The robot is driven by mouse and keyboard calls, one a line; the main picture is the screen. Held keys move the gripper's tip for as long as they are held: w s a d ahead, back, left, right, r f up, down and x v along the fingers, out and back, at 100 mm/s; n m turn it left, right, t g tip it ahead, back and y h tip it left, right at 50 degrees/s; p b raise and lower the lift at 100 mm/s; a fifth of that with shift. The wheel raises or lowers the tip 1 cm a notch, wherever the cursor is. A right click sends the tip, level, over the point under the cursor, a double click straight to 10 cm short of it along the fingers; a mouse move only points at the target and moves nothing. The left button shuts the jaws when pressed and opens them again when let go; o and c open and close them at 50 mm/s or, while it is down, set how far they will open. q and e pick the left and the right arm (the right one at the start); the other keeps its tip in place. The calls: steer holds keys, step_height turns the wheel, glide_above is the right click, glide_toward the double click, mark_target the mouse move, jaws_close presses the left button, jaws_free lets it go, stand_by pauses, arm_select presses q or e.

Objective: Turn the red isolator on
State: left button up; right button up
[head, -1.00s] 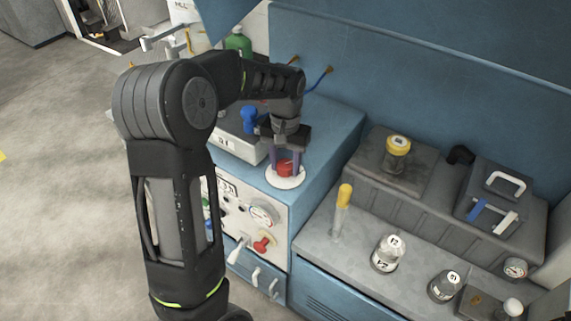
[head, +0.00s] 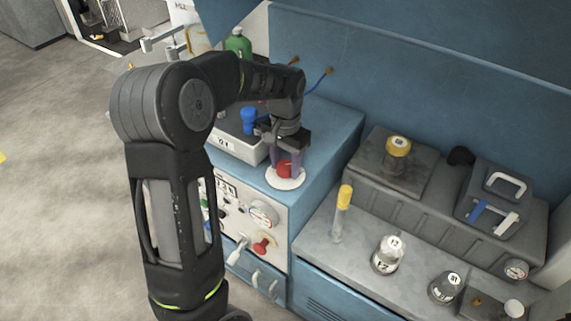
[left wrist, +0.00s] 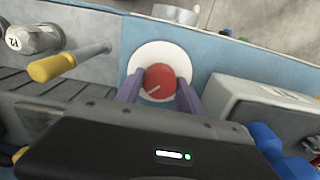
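A round red isolator knob (head: 284,170) with a white pointer line sits on a white disc (head: 287,184) on top of the blue cabinet. It also shows in the left wrist view (left wrist: 160,82), the line running diagonally. My left gripper (head: 285,161) points down over it, with one purple finger on each side of the knob. In the left wrist view the fingertips (left wrist: 161,85) look to be against the knob's sides, with no clear gap. The fingers partly hide the disc. My right gripper is not in view.
A grey box with a blue knob (head: 249,120) stands close behind the gripper. The cabinet front carries a red handle (head: 262,246) and a gauge (head: 264,213). A yellow-capped tube (head: 343,197) and flasks (head: 387,255) stand on the lower grey bench to the right.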

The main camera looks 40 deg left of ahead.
mark_target(285, 165)
arm_select(q)
steer(key=o, duration=0.3)
steer(key=shift+o, duration=0.2)
step_height(285, 165, up, 8)
steer(key=shift+f+b, duration=0.1)
steer(key=shift+b, duration=0.25)
stand_by(0.5)
